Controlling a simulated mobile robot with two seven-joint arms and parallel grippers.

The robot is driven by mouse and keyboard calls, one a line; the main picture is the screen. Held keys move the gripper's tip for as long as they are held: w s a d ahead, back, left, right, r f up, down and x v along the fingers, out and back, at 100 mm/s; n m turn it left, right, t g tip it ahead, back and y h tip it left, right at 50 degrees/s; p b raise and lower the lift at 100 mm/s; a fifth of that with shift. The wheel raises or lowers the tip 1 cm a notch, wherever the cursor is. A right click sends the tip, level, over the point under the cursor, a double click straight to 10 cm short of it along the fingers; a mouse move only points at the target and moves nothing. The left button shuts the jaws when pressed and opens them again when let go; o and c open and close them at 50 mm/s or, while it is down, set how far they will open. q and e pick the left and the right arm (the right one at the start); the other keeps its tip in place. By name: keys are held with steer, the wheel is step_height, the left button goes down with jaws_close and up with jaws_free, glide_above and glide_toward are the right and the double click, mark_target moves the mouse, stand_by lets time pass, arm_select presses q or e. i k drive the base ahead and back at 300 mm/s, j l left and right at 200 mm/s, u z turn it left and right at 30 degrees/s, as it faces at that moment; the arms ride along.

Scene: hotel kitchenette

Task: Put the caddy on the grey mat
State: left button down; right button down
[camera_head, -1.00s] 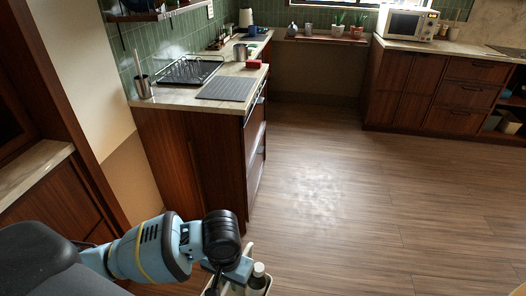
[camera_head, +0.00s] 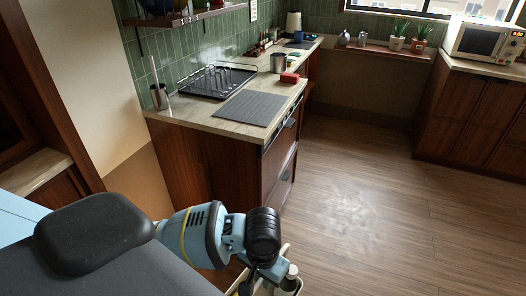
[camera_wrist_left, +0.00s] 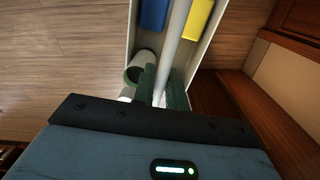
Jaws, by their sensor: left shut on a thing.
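The caddy (camera_head: 292,289) is a pale, open box at the bottom edge of the head view, partly cut off, with a bottle in it. In the left wrist view the caddy (camera_wrist_left: 131,45) shows a central bar, blue and yellow items and a green-rimmed white container. My left gripper (camera_wrist_left: 160,90) is shut on the caddy's bar and holds it above the floor. In the head view my left gripper (camera_head: 262,277) is in front of the counter, nearer than the grey mat (camera_head: 247,108). The mat lies flat and bare on the near counter end. My right gripper is not in view.
On the counter (camera_head: 195,119), a black dish rack (camera_head: 215,82) stands behind the mat and a utensil cup (camera_head: 159,96) to its left. Open wood floor (camera_head: 370,220) lies to the right.

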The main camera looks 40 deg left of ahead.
mark_target(251, 105)
steer(key=i+l, duration=0.1)
steer(key=i, duration=3.8)
steer(key=j+u, duration=0.1)
steer(key=u, duration=2.3)
